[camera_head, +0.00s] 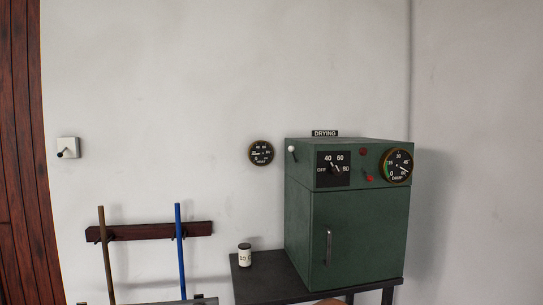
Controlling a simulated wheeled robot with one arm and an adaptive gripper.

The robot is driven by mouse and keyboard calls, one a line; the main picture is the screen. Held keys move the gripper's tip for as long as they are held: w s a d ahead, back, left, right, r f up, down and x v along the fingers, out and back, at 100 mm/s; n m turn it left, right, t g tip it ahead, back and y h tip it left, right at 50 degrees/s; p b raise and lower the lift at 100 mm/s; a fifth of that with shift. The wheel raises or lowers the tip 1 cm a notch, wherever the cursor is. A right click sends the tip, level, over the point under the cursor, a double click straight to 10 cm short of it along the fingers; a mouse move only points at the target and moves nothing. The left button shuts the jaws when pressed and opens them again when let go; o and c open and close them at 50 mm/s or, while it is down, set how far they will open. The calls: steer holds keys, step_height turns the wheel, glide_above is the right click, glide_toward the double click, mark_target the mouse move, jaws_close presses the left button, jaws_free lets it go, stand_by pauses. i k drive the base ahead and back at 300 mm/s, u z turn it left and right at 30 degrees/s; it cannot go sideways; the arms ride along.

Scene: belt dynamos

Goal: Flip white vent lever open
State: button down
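The white vent lever (291,149) shows as a small white knob at the upper left of a green drying cabinet (360,232). It sits on the cabinet's left side, near its top edge. A short dark stem seems to run down from the knob, but it is too small to tell the lever's exact setting. My gripper is not in view, and nothing is touching the lever.
The cabinet stands on a dark table (262,281) with a labelled jar (244,255). A wall rack (150,231) holds brown and blue rods.

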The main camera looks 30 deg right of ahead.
mark_target(291, 148)
steer(key=u, duration=0.55)
steer(key=i, duration=1.35)
steer(key=z, duration=0.35)
